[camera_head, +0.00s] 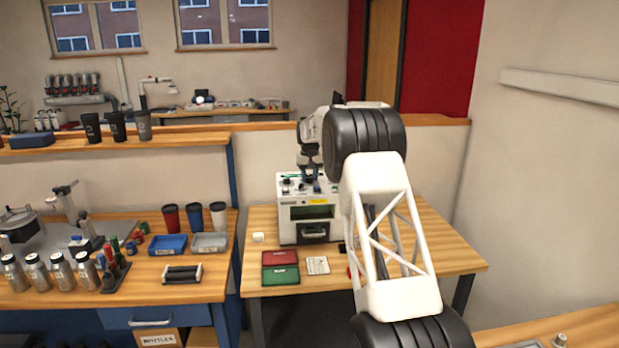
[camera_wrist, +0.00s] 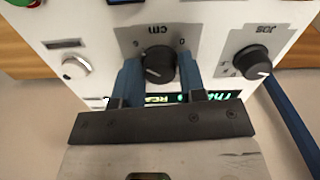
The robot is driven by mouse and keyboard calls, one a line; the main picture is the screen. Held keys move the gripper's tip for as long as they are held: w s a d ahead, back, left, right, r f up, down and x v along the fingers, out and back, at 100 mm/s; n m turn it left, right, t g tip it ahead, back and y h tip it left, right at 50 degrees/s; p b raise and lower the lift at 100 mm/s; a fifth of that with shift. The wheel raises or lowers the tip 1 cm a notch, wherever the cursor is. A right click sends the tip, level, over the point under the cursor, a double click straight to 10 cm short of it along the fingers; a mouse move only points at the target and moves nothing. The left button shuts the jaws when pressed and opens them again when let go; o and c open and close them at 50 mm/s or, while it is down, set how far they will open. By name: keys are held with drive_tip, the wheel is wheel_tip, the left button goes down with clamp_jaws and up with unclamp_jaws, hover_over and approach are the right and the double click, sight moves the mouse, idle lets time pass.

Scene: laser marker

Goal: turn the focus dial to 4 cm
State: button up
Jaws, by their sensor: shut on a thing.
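The laser marker (camera_head: 292,213) is a white machine on the wooden table in the head view. My gripper (camera_head: 316,184) is at the top of its front, and the arm hides the machine's right side. In the wrist view the black focus dial (camera_wrist: 158,67) sits on a grey plate marked "cm", seen upside down. The blue fingers of my gripper (camera_wrist: 159,77) stand on either side of the dial and are shut on it. A short white mark shows on the dial's face.
A black "JOB" dial (camera_wrist: 251,61) is right of the focus dial, and a silver round button (camera_wrist: 75,67) is left. A green-lettered display (camera_wrist: 160,98) is partly hidden by my gripper. Red (camera_head: 281,257) and green (camera_head: 280,275) trays lie before the machine.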

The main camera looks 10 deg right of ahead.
sight(309, 177)
drive_tip(key=n, duration=0.8)
drive_tip(key=shift+n, duration=0.3)
drive_tip(key=n, duration=0.3)
drive_tip(key=shift+r+n, duration=0.1)
drive_tip(key=shift+n, duration=0.2)
drive_tip(key=n, duration=0.4)
drive_tip(key=o, duration=0.9)
drive_tip(key=shift+r, duration=3.85)
